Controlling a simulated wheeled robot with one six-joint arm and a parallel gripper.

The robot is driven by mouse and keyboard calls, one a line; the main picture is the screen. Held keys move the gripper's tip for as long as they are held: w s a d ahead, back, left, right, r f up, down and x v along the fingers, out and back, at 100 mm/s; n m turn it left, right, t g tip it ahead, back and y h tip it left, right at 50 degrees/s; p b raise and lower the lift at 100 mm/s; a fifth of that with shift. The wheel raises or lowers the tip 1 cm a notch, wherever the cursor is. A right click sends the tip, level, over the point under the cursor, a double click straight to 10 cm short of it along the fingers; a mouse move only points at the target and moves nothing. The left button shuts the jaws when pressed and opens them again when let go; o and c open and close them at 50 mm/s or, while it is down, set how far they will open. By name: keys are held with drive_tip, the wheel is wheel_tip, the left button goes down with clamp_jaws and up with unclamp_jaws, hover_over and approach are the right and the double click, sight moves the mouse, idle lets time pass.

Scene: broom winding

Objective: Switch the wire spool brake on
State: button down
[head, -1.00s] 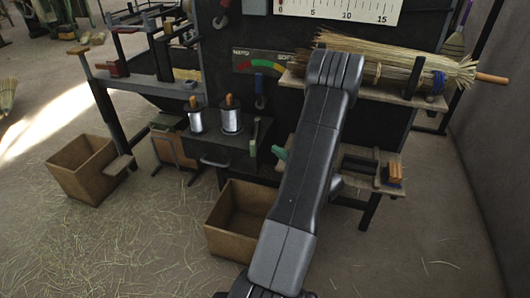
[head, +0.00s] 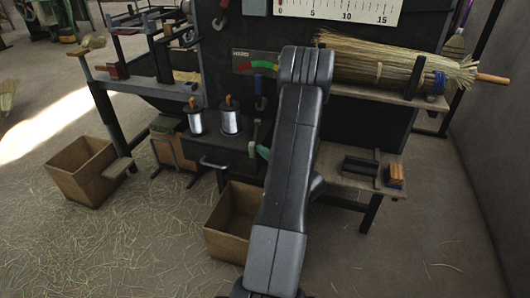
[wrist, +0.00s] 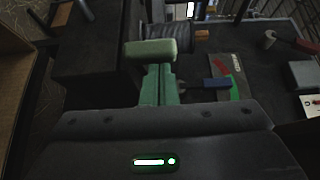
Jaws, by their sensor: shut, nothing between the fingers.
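The brake lever is a dark bar with a pale green grip (head: 252,149), on the right end of the dark spool bench in the head view. In the wrist view its pale green grip (wrist: 150,50) is just beyond my fingertips. My gripper (wrist: 158,78) has green fingers, shut and empty. In the head view my gripper (head: 263,153) is just right of the lever, partly hidden by my arm. I cannot tell whether the fingers touch the grip. Two wire spools (head: 197,121) (head: 231,119) stand upright on the bench; one spool (wrist: 175,31) shows behind the grip in the wrist view.
A gauge panel (head: 241,62) with coloured bands and a blue-handled lever (head: 260,103) is above the bench. A cardboard box (head: 225,246) stands below. A broom (head: 385,62) lies on the right shelf.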

sight(250, 151)
drive_tip(key=shift+a+f+m+t+h+b, duration=0.1)
drive_tip(key=shift+a+m+t+h+b, duration=0.3)
drive_tip(key=shift+a, duration=0.6)
drive_tip(key=shift+a+m+t+h+b, duration=0.2)
drive_tip(key=shift+a+m+t+h, duration=0.15)
drive_tip(key=shift+a+h, duration=0.45)
drive_tip(key=shift+m+t, duration=0.25)
drive_tip(key=shift+m, duration=0.1)
drive_tip(key=a+b, duration=0.1)
drive_tip(key=a, duration=0.3)
drive_tip(key=w+a+b, duration=0.1)
drive_tip(key=a, duration=0.1)
drive_tip(key=shift+r+b, duration=0.2)
drive_tip(key=shift+b, duration=0.1)
